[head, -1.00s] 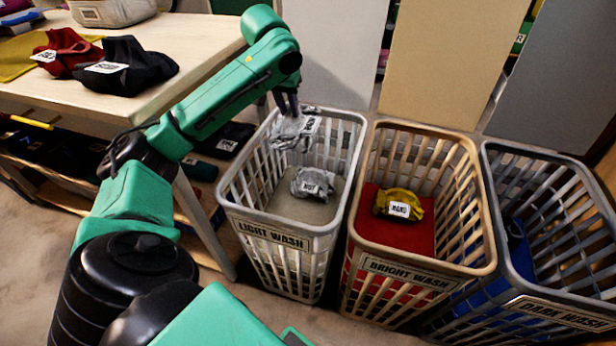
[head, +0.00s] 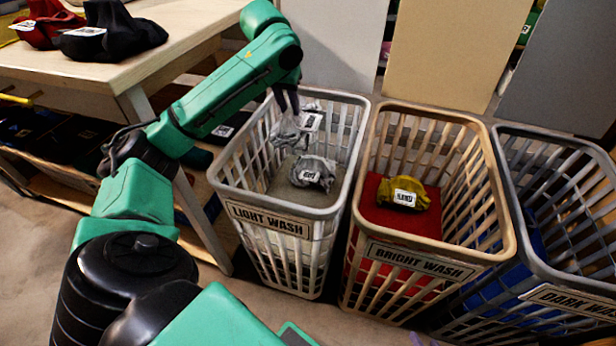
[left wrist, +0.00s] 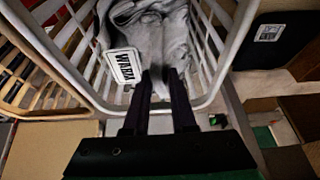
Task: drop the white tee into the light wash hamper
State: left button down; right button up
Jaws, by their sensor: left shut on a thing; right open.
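The white tee (head: 287,134), greyish with a white label, hangs from my left gripper (head: 286,106). The gripper is shut on it. The tee is over the open mouth of the pale grey light wash hamper (head: 268,222), towards its back left. In the left wrist view, the tee (left wrist: 157,38) hangs beyond the fingers (left wrist: 160,78), with the hamper's rim and slats (left wrist: 72,82) around it. Another grey garment (head: 312,173) with a label lies inside on the hamper's floor. My right gripper is not in view.
The bright wash hamper (head: 418,260) stands close on the right, holding a yellow garment (head: 403,193). The dark wash hamper (head: 567,284) is further right. A table (head: 150,62) at the left bears dark (head: 115,32) and red (head: 48,22) garments.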

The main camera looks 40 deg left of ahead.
pick_arm(q)
jog(key=c, duration=0.7)
grip_release()
jog(key=shift+o, duration=0.2)
jog(key=p+v, duration=0.2)
jog(key=v, duration=0.4)
jog(key=shift+w, duration=0.1)
pick_arm(e)
jog(key=s+d+r+g+h+p, duration=0.3)
jog(key=s+d+r+g, duration=0.2)
jog(key=d+r, duration=0.3)
pick_arm(q)
jog(key=v, duration=0.8)
jog(key=shift+s+r+p, duration=0.25)
jog(key=shift+p, duration=0.15)
pick_arm(e)
jog(key=shift+m+h, duration=0.4)
jog(key=shift+m, duration=0.1)
jog(key=f, duration=0.1)
jog(key=d+f, duration=0.1)
jog(key=f, duration=0.3)
jog(key=shift+d, duration=0.3)
